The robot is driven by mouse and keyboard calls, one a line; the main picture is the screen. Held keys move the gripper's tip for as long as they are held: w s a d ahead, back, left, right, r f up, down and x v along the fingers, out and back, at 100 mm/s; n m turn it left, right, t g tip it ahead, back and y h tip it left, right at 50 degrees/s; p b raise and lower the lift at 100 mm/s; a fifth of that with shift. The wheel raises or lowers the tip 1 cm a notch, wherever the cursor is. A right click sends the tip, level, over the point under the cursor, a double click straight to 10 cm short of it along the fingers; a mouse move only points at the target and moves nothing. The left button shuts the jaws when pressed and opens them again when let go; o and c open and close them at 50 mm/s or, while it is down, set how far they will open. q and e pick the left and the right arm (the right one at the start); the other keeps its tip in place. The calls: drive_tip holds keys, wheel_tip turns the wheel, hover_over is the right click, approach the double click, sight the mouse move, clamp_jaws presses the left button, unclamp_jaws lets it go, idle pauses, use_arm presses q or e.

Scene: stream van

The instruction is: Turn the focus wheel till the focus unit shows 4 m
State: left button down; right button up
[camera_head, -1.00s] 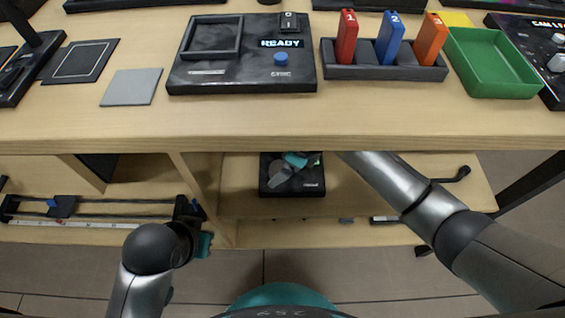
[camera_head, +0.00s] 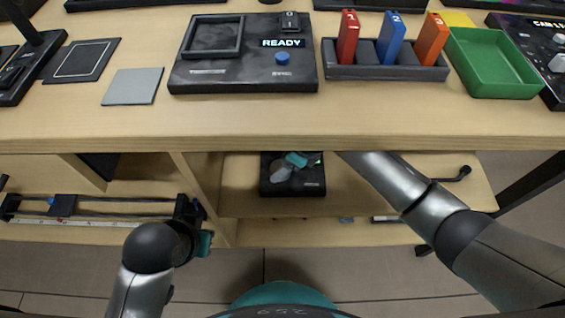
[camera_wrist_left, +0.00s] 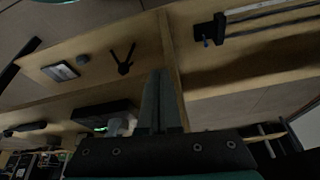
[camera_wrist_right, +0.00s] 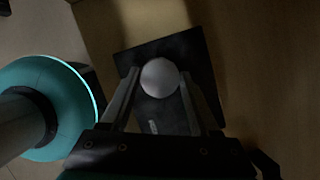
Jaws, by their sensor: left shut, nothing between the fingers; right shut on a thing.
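The focus unit (camera_head: 312,187) is a dark box on the lower shelf under the table in the head view. A small green glow shows at its far edge; its reading cannot be made out. In the right wrist view the dark unit (camera_wrist_right: 205,85) lies below my right gripper (camera_wrist_right: 160,80). The fingers stand on both sides of a round pale grey knob (camera_wrist_right: 160,74), the focus wheel, and are shut on it. My left gripper (camera_wrist_left: 158,75) is shut and empty, apart from the unit, which shows dark at left in the left wrist view (camera_wrist_left: 100,115).
The tabletop edge (camera_head: 300,143) overhangs the shelf, and a wooden divider (camera_head: 202,200) stands left of the unit. A rail with a scale (camera_head: 90,222) lies in the left bay. A dark lever (camera_head: 455,175) sits at the shelf's right.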

drive_tip(key=m+p, duration=0.2)
drive_tip(key=p, duration=0.1)
drive_tip(key=shift+s+r+m+t+h, duration=0.1)
drive_tip(key=shift+r+m+t+h, duration=0.1)
drive_tip(key=shift+m+t+h, duration=0.15)
drive_tip(key=m+t+h+p, duration=0.1)
drive_tip(key=m+p, duration=0.2)
drive_tip(key=m, duration=0.1)
drive_tip(key=shift+a+f, duration=0.1)
drive_tip(key=shift+a, duration=0.05)
use_arm(q)
drive_tip(key=s+a+f+g, duration=0.1)
drive_tip(key=s+f, duration=0.1)
drive_tip(key=f, duration=0.5)
drive_tip(key=s+f+g, duration=0.1)
drive_tip(key=s+f, duration=0.2)
drive_tip(key=f, duration=0.4)
drive_tip(key=shift+a+p, duration=0.35)
drive_tip(key=shift+p, duration=0.1)
use_arm(e)
drive_tip(key=shift+f+m+t+h, duration=0.1)
drive_tip(key=shift+m+t+h, duration=0.2)
drive_tip(key=shift+m, duration=0.45)
drive_tip(key=o, duration=1.4)
drive_tip(key=shift+c, duration=0.2)
